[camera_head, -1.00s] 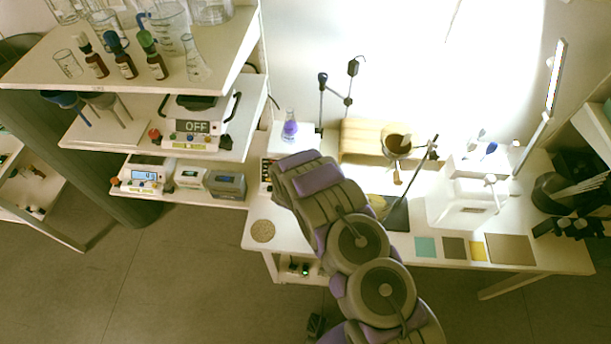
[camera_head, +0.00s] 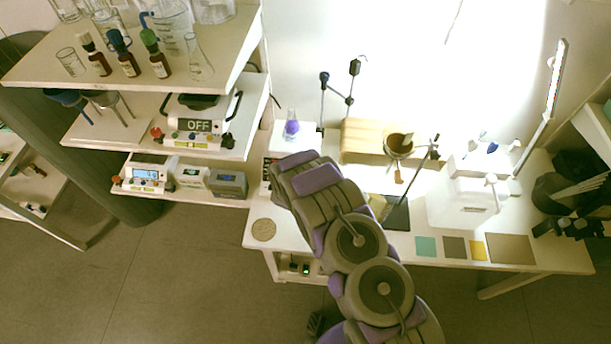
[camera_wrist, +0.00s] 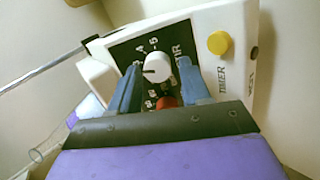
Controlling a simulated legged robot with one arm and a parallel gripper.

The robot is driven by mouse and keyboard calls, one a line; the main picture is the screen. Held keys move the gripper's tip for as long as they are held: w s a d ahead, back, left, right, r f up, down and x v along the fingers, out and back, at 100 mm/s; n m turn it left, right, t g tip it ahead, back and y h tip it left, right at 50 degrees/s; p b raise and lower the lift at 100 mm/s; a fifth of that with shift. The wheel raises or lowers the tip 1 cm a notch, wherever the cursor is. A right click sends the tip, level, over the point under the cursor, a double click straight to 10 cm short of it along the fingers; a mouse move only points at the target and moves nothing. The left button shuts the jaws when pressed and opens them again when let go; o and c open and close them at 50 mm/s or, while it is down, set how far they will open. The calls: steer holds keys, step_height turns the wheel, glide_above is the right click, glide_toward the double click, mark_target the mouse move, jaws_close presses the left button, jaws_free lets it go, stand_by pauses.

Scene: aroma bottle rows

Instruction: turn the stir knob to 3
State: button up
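The stir knob (camera_wrist: 157,68) is a pale round knob with a dark pointer mark, on a black panel (camera_wrist: 127,48) lettered STIR, with 4 and 5 printed near it. The pointer's exact reading is unclear. My gripper (camera_wrist: 160,70) has its two blue fingers apart, one on each side of the knob. I cannot tell whether they touch it. The white stirrer (camera_head: 305,140) stands on the bench in the head view with a flask of purple liquid (camera_head: 291,127) on top. My arm hides the gripper and most of the panel there.
A red knob (camera_wrist: 167,102) sits just below the stir knob, partly hidden by my gripper. A yellow TIMER button (camera_wrist: 219,42) is to the right. A metal rod (camera_wrist: 40,71) runs at the upper left. Shelves with bottles (camera_head: 128,64) stand left of the bench.

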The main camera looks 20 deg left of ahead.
steer(key=shift+o, duration=0.8)
steer(key=shift+w+f, duration=0.1)
steer(key=shift+d, duration=0.15)
steer(key=shift+d, duration=0.15)
steer(key=v, duration=1.7)
steer(key=shift+a, duration=0.25)
